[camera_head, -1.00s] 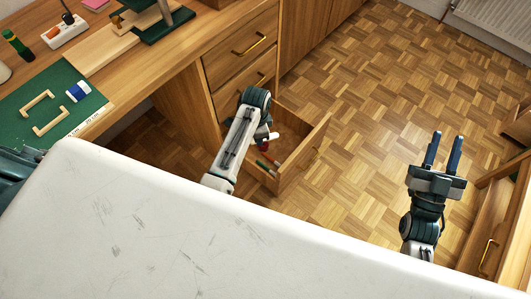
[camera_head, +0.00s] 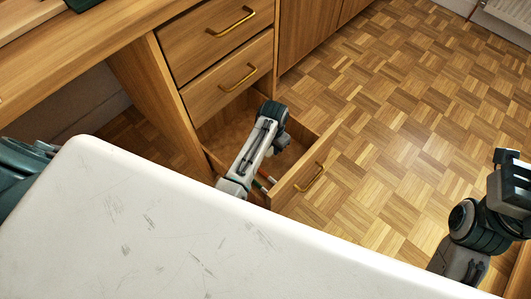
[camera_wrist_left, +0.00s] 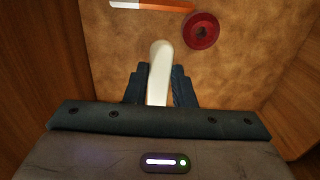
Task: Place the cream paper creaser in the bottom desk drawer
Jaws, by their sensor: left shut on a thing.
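The cream paper creaser (camera_wrist_left: 160,62) is a pale, round-ended strip in the left wrist view. My left gripper (camera_wrist_left: 159,78) is shut on it, with a dark finger on each side. The bottom desk drawer (camera_head: 297,181) is pulled open in the head view, and my left arm reaches down into it. The left gripper and creaser are hidden there behind the arm. In the wrist view the creaser points over the drawer floor (camera_wrist_left: 112,50); I cannot tell whether it touches. My right gripper (camera_head: 510,180) is partly cut off at the right edge, its fingers unclear.
A dark red ring (camera_wrist_left: 201,30) and an orange-and-white strip (camera_wrist_left: 150,5) lie in the drawer ahead of the creaser. Two closed drawers with brass handles (camera_head: 238,77) are above it. A white scuffed surface (camera_head: 180,220) fills the foreground. The parquet floor (camera_head: 400,110) at right is clear.

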